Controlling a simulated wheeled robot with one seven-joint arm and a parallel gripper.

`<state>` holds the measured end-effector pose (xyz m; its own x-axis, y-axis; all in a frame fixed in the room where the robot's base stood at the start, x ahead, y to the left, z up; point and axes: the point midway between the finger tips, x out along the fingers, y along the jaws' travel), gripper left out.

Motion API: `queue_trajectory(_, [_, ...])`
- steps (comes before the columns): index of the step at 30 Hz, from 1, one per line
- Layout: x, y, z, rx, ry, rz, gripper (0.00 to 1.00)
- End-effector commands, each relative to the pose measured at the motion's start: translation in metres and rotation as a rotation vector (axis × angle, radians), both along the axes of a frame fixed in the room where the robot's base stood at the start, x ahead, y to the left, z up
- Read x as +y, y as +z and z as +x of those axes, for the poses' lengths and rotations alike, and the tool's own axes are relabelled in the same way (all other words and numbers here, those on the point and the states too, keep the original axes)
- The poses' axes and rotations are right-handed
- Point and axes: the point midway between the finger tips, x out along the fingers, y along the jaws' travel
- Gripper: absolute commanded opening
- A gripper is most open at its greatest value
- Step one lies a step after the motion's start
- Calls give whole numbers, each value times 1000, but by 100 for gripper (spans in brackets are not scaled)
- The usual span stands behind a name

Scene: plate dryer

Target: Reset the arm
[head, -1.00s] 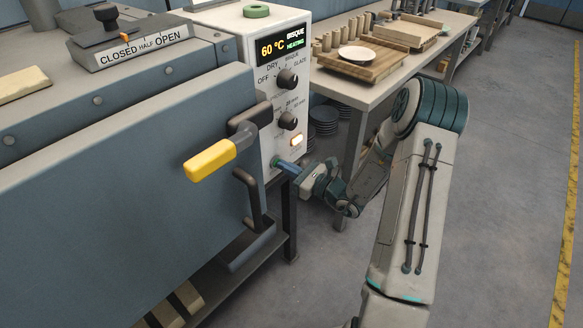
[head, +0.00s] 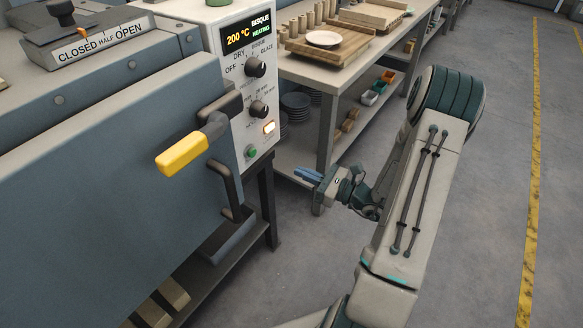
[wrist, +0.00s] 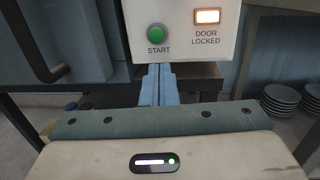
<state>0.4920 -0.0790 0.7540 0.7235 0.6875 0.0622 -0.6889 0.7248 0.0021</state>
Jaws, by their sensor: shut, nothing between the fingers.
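My gripper (head: 308,175) is shut and empty, with its blue fingers together. In the head view it hangs in free air to the right of the kiln's control panel (head: 243,75), apart from it. In the wrist view the fingers (wrist: 158,85) point toward the panel, just below the green START button (wrist: 157,35). The DOOR LOCKED lamp (wrist: 207,16) is lit orange. The panel display (head: 247,33) reads 200 °C, BISQUE, HEATING.
The kiln door with its yellow-gripped handle (head: 183,154) is at left. Open floor (head: 470,200) lies at right.

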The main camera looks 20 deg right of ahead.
Motion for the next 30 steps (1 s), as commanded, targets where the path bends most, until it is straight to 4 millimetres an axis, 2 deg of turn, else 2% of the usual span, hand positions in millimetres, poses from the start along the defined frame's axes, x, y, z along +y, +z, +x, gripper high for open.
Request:
queue_trajectory(25, [-1,0,-2,1,3,-1,0])
queue_trajectory(28, [5,5,-3,-3,27,-16,0])
queue_trajectory(30, [16,16,-7,-12,78,-50,0])
